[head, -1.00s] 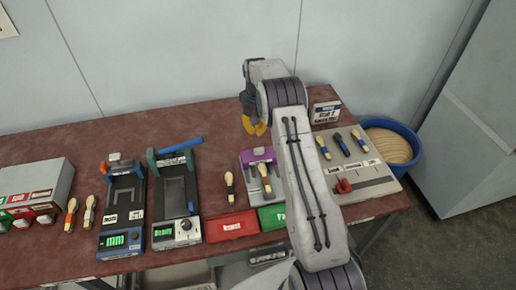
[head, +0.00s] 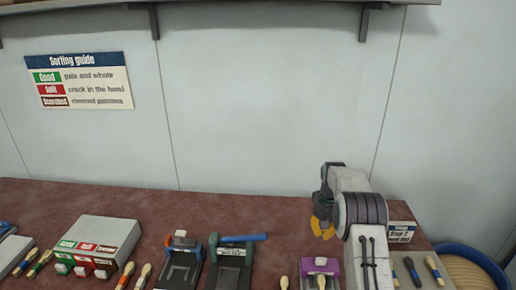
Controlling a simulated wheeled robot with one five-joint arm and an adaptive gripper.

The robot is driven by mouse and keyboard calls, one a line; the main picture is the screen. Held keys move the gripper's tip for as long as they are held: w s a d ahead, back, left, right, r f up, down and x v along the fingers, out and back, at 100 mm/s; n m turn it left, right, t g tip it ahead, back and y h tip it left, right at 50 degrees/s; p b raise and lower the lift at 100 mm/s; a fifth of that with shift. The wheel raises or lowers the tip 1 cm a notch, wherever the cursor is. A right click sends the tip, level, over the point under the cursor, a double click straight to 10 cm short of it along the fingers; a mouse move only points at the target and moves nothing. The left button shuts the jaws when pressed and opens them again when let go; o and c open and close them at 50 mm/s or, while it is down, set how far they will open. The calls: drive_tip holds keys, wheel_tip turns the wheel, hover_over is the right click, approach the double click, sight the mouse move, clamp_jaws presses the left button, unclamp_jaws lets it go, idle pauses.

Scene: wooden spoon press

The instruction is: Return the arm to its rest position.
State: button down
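My arm (head: 366,240) rises at the right of the head view and bends over at the top. My gripper (head: 323,228) hangs down to the left of the bend, above the back part of the red-brown table (head: 150,203). Its two yellow fingertips show a small gap, and no spoon shows between them. The lower part of my arm is cut off by the bottom edge of the view.
A purple-topped device (head: 320,265) stands below my gripper. A small sign (head: 400,232) and a blue bin (head: 470,252) are at right.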

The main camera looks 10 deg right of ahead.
drive_tip(key=s+a+r+n+t, duration=0.1)
drive_tip(key=s+a+r, duration=0.3)
drive_tip(key=s+r, duration=0.45)
drive_tip(key=s+a+r+t, duration=0.1)
drive_tip(key=s+a+r, duration=0.4)
drive_tip(key=r, duration=0.7)
drive_tip(key=s+a+n+t, duration=0.1)
drive_tip(key=s+a+t, duration=0.1)
drive_tip(key=s, duration=2.2)
drive_tip(key=shift+a+t, duration=0.4)
drive_tip(key=shift+a, duration=0.25)
